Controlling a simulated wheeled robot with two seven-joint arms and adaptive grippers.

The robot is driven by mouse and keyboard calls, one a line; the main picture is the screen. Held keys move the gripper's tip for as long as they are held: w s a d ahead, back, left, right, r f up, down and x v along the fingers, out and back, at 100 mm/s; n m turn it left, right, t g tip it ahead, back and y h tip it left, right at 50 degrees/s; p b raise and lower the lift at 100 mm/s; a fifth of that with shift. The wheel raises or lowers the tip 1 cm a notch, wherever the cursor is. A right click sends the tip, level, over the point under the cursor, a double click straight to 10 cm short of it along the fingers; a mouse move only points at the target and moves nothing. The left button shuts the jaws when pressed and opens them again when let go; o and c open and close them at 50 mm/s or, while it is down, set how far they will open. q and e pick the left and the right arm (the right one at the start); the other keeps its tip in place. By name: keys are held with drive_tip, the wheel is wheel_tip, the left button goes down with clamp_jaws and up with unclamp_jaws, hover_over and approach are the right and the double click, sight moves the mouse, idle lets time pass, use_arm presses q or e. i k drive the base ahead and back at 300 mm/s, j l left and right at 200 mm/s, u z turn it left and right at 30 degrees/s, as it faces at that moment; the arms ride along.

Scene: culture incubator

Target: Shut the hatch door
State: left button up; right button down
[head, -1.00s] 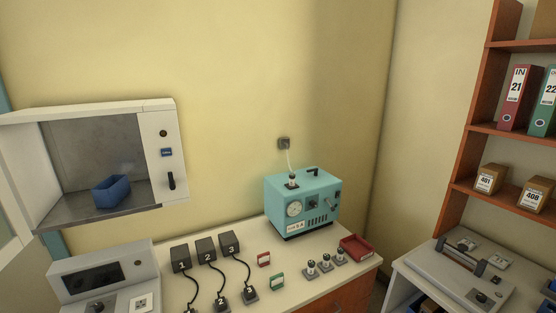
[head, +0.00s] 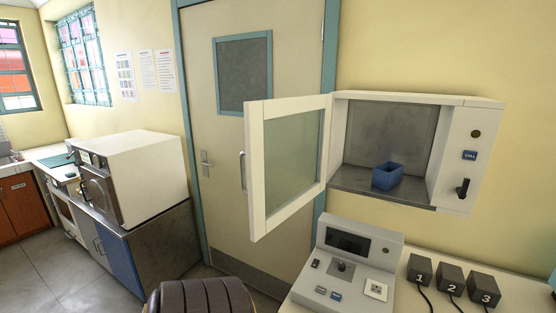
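The hatch is a white wall box on the right of the head view, with a grey inside. Its hatch door (head: 257,165), a white frame with a glass pane, is hinged at the box's left edge and stands wide open, swung out to the left. A vertical grey handle (head: 243,170) is on the door's free edge. A blue bin (head: 387,176) sits inside the hatch (head: 357,184). A black lever (head: 463,188) and a blue call button (head: 470,155) are on the hatch's right panel. Neither of my grippers is in view.
A grey control console (head: 312,275) stands below the hatch, beside several black numbered boxes (head: 450,279) on the counter. A dark ribbed rounded object (head: 200,299) is at the bottom edge. A room door (head: 205,110) stands behind the hatch door. A white oven-like machine (head: 140,170) is at left.

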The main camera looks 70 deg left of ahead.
sight(256, 111)
drive_tip(key=k+j, duration=0.1)
drive_tip(key=j, duration=0.25)
drive_tip(key=k+j, duration=0.15)
drive_tip(key=j, duration=0.15)
drive_tip(key=k+j, duration=0.1)
drive_tip(key=j, duration=0.25)
drive_tip(key=j+u, duration=0.15)
drive_tip(key=j, duration=1)
drive_tip(key=k, duration=0.05)
